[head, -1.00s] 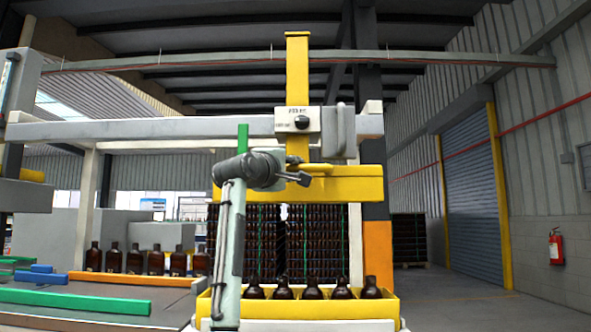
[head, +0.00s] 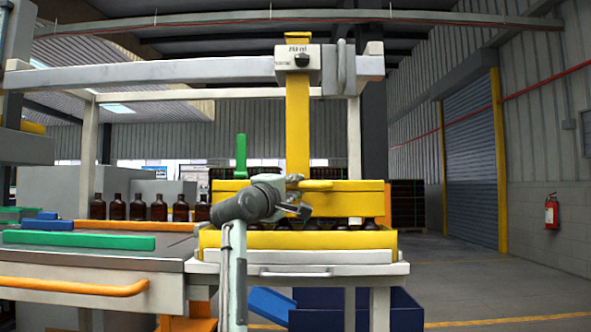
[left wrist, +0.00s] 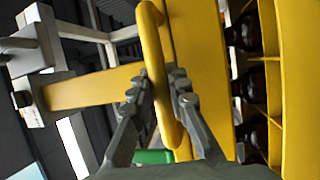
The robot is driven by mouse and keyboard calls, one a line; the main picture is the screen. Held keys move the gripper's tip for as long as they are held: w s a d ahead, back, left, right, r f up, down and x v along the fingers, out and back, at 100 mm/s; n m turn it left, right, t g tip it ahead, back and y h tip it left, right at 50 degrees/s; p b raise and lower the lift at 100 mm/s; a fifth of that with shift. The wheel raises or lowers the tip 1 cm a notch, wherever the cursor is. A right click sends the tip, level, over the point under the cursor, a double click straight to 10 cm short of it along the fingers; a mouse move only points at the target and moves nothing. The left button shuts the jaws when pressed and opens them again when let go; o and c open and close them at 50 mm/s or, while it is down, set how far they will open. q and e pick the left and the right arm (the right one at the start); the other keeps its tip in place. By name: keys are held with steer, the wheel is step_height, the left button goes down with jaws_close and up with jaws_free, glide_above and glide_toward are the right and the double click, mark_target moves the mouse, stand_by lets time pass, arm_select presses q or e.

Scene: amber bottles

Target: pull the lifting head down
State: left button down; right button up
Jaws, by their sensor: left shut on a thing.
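The yellow lifting head (head: 362,197) is a wide bar on a yellow upright post (head: 298,125). It sits low, just above the yellow crate (head: 350,241), and hides most of the amber bottles in it. My left gripper (head: 298,195) is at the front of the head. In the left wrist view my left gripper (left wrist: 160,92) is shut on the head's yellow handle (left wrist: 163,100), with a finger on each side. Bottle tops (left wrist: 248,85) show beside the head there. My right gripper is not in view.
A row of amber bottles (head: 137,208) stands on the conveyor at the left, behind a green rail (head: 80,241). An orange rail (head: 75,287) runs along its front. A blue bin (head: 400,308) is below the crate. The floor at the right is clear.

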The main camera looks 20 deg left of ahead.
arm_select(q)
steer(key=shift+w+d+f, duration=0.1)
steer(key=shift+f, duration=1.05)
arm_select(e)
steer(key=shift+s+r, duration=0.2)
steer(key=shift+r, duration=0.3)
arm_select(q)
steer(key=c, duration=1.4)
jaws_free()
steer(key=shift+r, duration=0.1)
steer(key=shift+c, duration=0.2)
steer(key=shift+r, duration=0.1)
steer(key=shift+s, duration=0.25)
steer(key=v, duration=1.1)
steer(key=shift+s, duration=0.35)
